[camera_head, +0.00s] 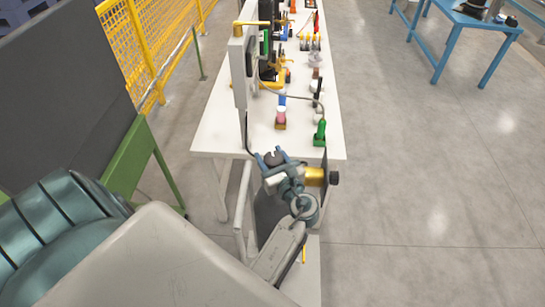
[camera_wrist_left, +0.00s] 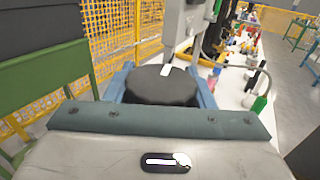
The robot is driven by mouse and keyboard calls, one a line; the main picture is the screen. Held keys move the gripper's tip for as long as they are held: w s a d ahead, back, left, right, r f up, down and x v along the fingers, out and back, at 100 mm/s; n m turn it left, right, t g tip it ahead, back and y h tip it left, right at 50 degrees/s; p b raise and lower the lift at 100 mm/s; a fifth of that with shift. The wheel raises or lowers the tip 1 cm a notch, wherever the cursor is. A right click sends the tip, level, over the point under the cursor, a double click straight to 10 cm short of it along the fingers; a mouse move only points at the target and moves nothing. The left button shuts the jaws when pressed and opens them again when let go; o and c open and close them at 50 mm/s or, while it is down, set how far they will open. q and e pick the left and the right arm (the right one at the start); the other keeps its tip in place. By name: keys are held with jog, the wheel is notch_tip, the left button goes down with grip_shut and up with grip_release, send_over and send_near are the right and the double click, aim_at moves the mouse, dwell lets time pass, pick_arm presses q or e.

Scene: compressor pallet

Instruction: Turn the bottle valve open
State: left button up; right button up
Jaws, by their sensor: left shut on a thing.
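My left gripper (camera_head: 272,157) is at the near end of the white table. Its two blue fingers are shut on a dark round valve knob (camera_head: 272,158), one finger on each side. In the left wrist view the knob (camera_wrist_left: 160,88) fills the space between the fingers, with a small white mark at its far edge. A dark grey bottle (camera_head: 268,212) stands below, partly hidden by my left wrist. A brass fitting (camera_head: 314,177) with a black end sticks out to the right of the gripper. My right gripper is not in view.
The white table (camera_head: 222,130) holds a grey upright panel (camera_head: 239,72), a green bottle (camera_head: 320,133) and several small parts. A green frame (camera_head: 128,160) and yellow fence (camera_head: 150,45) stand left. The floor to the right is clear up to a blue table (camera_head: 465,18).

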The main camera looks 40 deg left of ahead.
pick_arm(q)
jog(key=shift+s+a+r+n+g+y+b, duration=0.15)
jog(key=shift+n+g+y, duration=0.25)
jog(key=shift+n+g, duration=0.45)
jog(key=shift+s+d+f+n+g+y+b, duration=0.15)
jog(key=shift+n+g+y, duration=0.35)
jog(key=shift+g, duration=0.65)
jog(key=shift+a+r+n, duration=0.1)
jog(key=shift+a+n, duration=0.05)
jog(key=shift+n, duration=0.1)
jog(key=o, duration=1)
